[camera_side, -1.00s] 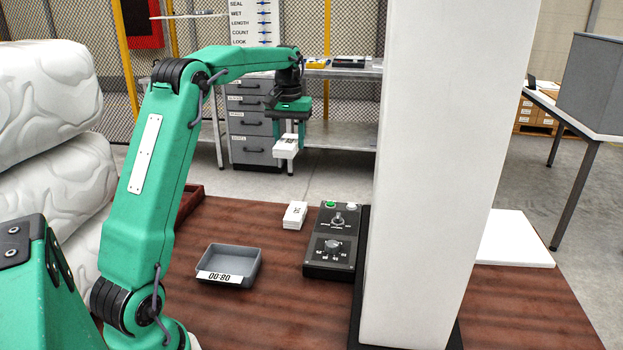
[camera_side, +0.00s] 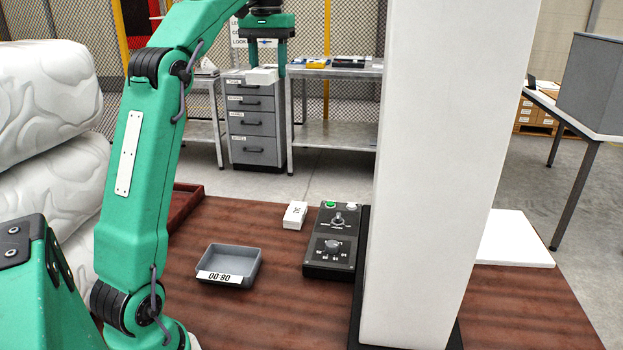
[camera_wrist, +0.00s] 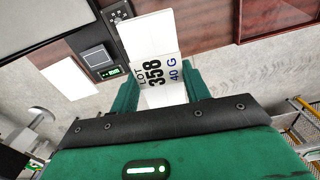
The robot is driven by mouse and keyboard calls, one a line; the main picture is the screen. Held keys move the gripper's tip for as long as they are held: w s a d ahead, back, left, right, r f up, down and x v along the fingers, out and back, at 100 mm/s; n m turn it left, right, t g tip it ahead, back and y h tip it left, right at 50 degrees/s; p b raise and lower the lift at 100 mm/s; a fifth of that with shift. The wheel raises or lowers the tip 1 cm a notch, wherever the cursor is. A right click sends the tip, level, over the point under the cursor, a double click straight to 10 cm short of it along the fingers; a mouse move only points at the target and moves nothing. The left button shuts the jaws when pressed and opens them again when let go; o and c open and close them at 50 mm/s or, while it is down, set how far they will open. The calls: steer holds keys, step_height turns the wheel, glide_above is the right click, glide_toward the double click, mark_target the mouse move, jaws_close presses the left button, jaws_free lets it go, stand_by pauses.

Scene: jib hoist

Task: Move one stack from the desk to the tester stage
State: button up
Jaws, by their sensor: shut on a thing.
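My gripper (camera_side: 264,68) is shut on a white stack (camera_side: 262,77) and holds it high above the desk, clear of everything. In the wrist view the held stack (camera_wrist: 160,75) sits between the green fingers, its label reading "LOT 358 40 G". Another white stack (camera_side: 295,215) lies on the brown desk (camera_side: 270,320), left of the black control box. In the wrist view a black device with a grey square plate (camera_wrist: 97,57) and a lit green display appears upper left of the held stack; it looks like the tester stage. I cannot make it out in the side view.
A large white column (camera_side: 430,170) hides the desk's right part. A red-brown tray (camera_side: 187,208) lies at the left.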

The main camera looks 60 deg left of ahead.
steer(key=w+a+f, duration=0.1)
steer(key=w+f, duration=0.1)
steer(key=f, duration=0.7)
steer(key=w+a+f, duration=0.1)
steer(key=w+f, duration=0.2)
steer(key=f, duration=0.6)
steer(key=w+a+f+n, duration=0.1)
steer(key=w+a+f, duration=0.1)
steer(key=f, duration=0.8)
steer(key=shift+w, duration=0.2)
steer(key=shift+m, duration=0.5)
steer(key=s+d+r, duration=0.1)
steer(key=s+r, duration=0.1)
steer(key=r, duration=0.7)
steer(key=s+d+r, duration=0.1)
steer(key=s+r, duration=0.2)
steer(key=r, duration=0.6)
steer(key=s+d+r, duration=0.2)
steer(key=r, duration=0.8)
steer(key=shift+s, duration=0.2)
steer(key=shift+w+f, duration=0.1)
steer(key=shift+f, duration=0.05)
